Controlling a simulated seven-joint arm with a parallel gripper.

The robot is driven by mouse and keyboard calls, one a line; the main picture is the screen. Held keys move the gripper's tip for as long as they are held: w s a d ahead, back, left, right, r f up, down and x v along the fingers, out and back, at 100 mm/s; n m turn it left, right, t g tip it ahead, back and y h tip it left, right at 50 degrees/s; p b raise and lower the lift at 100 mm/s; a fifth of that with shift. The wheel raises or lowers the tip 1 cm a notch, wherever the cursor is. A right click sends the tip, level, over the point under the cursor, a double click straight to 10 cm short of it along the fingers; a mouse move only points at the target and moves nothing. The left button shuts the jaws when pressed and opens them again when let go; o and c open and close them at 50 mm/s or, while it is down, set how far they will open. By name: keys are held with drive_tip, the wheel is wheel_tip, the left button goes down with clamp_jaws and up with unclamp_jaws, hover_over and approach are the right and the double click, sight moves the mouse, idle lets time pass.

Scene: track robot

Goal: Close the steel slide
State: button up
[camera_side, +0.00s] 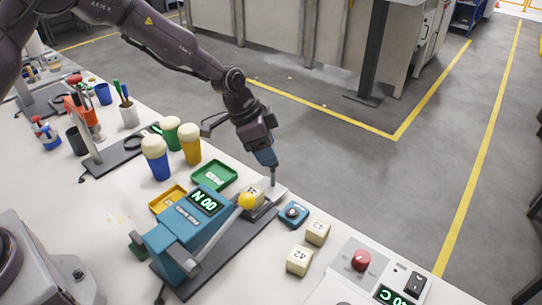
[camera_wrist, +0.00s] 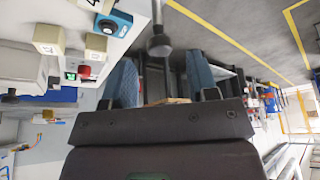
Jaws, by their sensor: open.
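The steel slide (camera_side: 277,191) is a pale metal piece at the far right end of the dark base plate of a teal press (camera_side: 185,226). A thin upright post (camera_side: 273,176) stands at the slide. In the wrist view a dark round knob (camera_wrist: 160,46) on a metal rod is ahead of my gripper (camera_wrist: 160,62), roughly centred between its blue fingertips. My gripper (camera_side: 267,160) points down just above the post. It is open, with nothing held between the fingers. Whether a fingertip touches the knob I cannot tell.
A blue button box (camera_side: 293,213), cream blocks (camera_side: 317,232) and a control panel with a red knob (camera_side: 361,260) are to the right. The bench edge runs just behind the slide.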

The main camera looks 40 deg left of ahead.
drive_tip(key=shift+x, duration=1.5)
drive_tip(key=shift+c, duration=0.3)
clamp_jaws()
drive_tip(key=s, duration=0.8)
drive_tip(key=shift+s, duration=0.15)
drive_tip(key=shift+o, duration=0.3)
unclamp_jaws()
